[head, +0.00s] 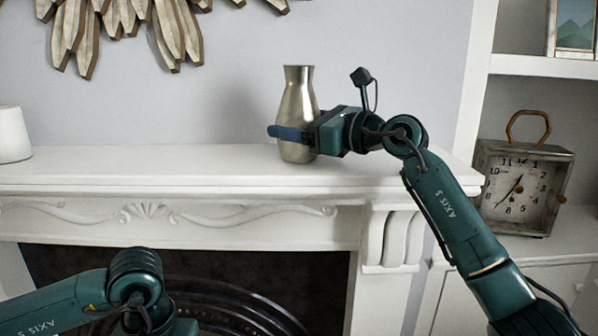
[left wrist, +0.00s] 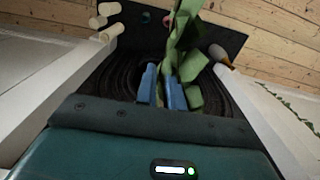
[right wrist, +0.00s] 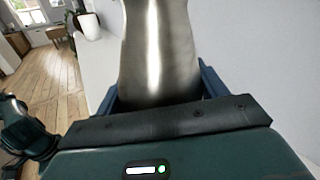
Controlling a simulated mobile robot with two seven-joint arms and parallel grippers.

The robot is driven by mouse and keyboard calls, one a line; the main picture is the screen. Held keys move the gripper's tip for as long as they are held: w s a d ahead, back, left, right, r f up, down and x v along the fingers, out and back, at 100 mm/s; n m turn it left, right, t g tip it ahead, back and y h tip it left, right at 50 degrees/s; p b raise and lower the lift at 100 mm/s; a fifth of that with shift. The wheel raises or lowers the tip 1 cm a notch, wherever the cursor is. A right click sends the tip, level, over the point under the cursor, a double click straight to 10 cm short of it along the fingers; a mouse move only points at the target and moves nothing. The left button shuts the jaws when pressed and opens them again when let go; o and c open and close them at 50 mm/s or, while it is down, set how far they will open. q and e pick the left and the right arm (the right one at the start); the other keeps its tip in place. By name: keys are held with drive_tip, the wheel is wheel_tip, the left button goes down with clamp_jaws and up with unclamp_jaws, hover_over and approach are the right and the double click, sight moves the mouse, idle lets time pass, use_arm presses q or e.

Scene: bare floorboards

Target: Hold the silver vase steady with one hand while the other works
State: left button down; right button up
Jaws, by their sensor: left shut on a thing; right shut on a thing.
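The silver vase (head: 298,105) stands upright at the front of the white mantel, its narrow neck up. My right gripper (head: 290,134) is shut around its lower body from the right, one blue finger across the near side. In the right wrist view the vase (right wrist: 160,50) rises between the fingers. My left gripper (left wrist: 163,90) is shut on a green leaf-like thing (left wrist: 188,55), with long folded strips beyond the fingertips. An orange-and-white bud-like shape (left wrist: 219,55) shows beside it; I cannot tell if they are joined. The left gripper is outside the head view.
The mantel (head: 130,165) is clear left of the vase up to a white cylinder (head: 12,135). A wooden wall decoration (head: 130,25) hangs above. A clock (head: 520,187) stands on the right shelf. The dark fireplace opening (head: 230,275) lies below; my left arm is before it.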

idle(0.4)
drive_tip(key=o, duration=1.4)
drive_tip(key=shift+d, duration=0.15)
